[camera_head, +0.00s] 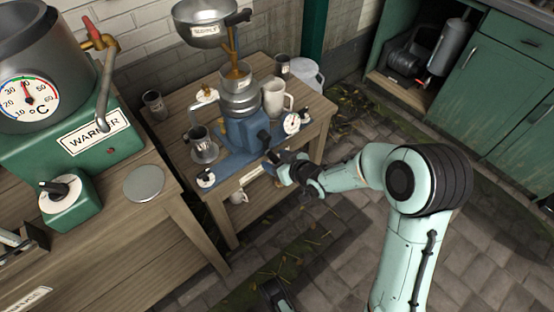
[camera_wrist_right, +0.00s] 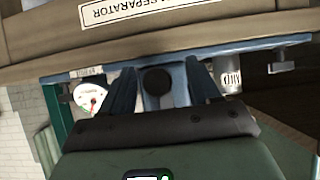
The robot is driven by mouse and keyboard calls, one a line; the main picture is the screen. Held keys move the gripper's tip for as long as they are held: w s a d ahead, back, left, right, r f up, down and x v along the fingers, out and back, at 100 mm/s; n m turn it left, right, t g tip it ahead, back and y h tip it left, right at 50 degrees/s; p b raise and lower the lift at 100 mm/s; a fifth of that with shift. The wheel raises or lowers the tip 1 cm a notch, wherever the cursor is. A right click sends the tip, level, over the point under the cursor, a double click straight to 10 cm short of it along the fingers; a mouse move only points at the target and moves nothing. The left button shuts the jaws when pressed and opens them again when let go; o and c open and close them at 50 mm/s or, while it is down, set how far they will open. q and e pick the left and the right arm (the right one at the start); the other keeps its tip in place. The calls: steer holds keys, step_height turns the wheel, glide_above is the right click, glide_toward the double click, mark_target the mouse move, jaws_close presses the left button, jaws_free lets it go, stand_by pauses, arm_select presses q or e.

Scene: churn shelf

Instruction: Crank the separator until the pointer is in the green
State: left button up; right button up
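The separator (camera_head: 243,130) has a blue body and a metal bowl, and stands on a wooden table. Its black crank handle (camera_head: 264,136) sticks out at the front. A small white dial (camera_head: 292,123) is on its right; it also shows in the right wrist view (camera_wrist_right: 92,98), with a red pointer. Whether the pointer is in the green cannot be read. My right gripper (camera_head: 277,158) is in front of the crank. In the wrist view its fingers (camera_wrist_right: 162,84) stand apart with a round dark knob (camera_wrist_right: 157,80) between them, gaps on both sides.
A cup (camera_head: 203,148), a mug (camera_head: 274,98) and a tin (camera_head: 153,104) stand near the separator. The warmer (camera_head: 75,150) is on the left bench.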

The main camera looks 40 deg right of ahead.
stand_by(0.4)
arm_select(q)
steer(key=p+v, duration=0.2)
steer(key=v, duration=0.1)
steer(key=p+v, duration=0.1)
steer(key=p, duration=0.1)
steer(key=shift+w+d+r, duration=0.15)
steer(key=shift+d+r, duration=0.2)
steer(key=shift+r, duration=0.05)
arm_select(e)
steer(key=v, duration=0.8)
